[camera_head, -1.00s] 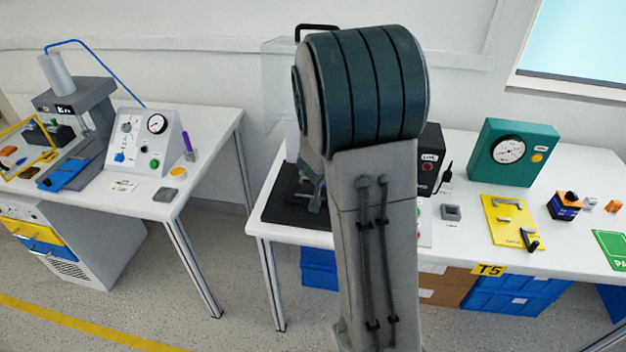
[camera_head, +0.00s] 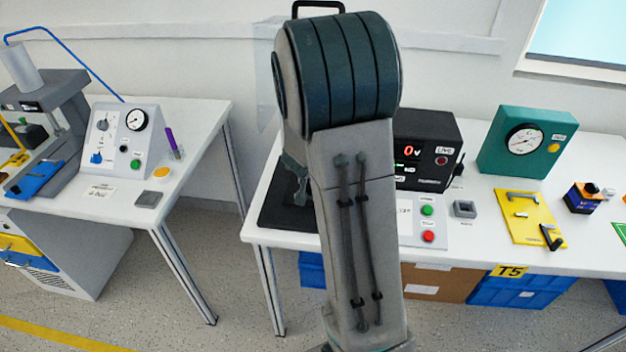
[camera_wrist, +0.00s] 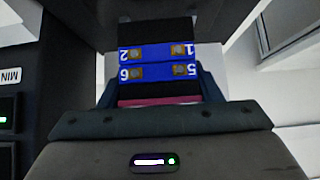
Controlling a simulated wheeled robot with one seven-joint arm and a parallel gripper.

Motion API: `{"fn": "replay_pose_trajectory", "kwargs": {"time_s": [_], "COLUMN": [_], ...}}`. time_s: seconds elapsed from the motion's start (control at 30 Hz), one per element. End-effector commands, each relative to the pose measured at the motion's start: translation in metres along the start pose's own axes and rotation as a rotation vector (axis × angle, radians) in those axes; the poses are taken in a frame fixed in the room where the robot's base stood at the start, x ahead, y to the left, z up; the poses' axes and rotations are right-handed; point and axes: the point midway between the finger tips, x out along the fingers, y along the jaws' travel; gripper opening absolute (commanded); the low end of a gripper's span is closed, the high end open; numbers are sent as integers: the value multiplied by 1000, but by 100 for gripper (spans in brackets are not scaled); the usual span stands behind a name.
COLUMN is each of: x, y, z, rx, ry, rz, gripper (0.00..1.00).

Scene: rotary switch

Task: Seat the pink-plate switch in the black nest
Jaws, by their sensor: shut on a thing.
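In the wrist view, the pink-plate switch (camera_wrist: 158,63) shows a black body, blue strips marked 1, 2, 5 and 6 with brass-coloured terminals, and a pink plate edge (camera_wrist: 160,102) low down. My gripper (camera_wrist: 160,88) is shut on it, with a dark finger at each side. In the head view my arm hides the gripper's hold and the switch. I cannot make out the black nest for certain. A black mat (camera_head: 270,212) lies on the right bench, partly behind my arm.
Right of my arm stand a black meter reading 0 V (camera_head: 427,148), a panel with green and red buttons (camera_head: 427,236), and a small grey block (camera_head: 465,209). Further right are a green gauge box (camera_head: 522,143), a yellow plate (camera_head: 529,213) and a blue-orange switch (camera_head: 583,198).

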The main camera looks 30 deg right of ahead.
Motion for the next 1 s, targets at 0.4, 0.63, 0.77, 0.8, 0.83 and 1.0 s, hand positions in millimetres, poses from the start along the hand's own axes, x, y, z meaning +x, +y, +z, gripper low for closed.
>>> {"fn": "replay_pose_trajectory", "kwargs": {"time_s": [0.4,0.63,0.77,0.8,0.83,1.0], "x": [26,26,25,25,25,24], "y": [-2,-2,-2,-2,-2,-2], "z": [26,26,26,26,26,25], "rx": [-3,-4,-4,-3,-3,-3], "ry": [2,1,1,1,1,1], "rz": [-2,-3,-3,-3,-3,-3], "gripper": [30,66,80,80,80,80]}}
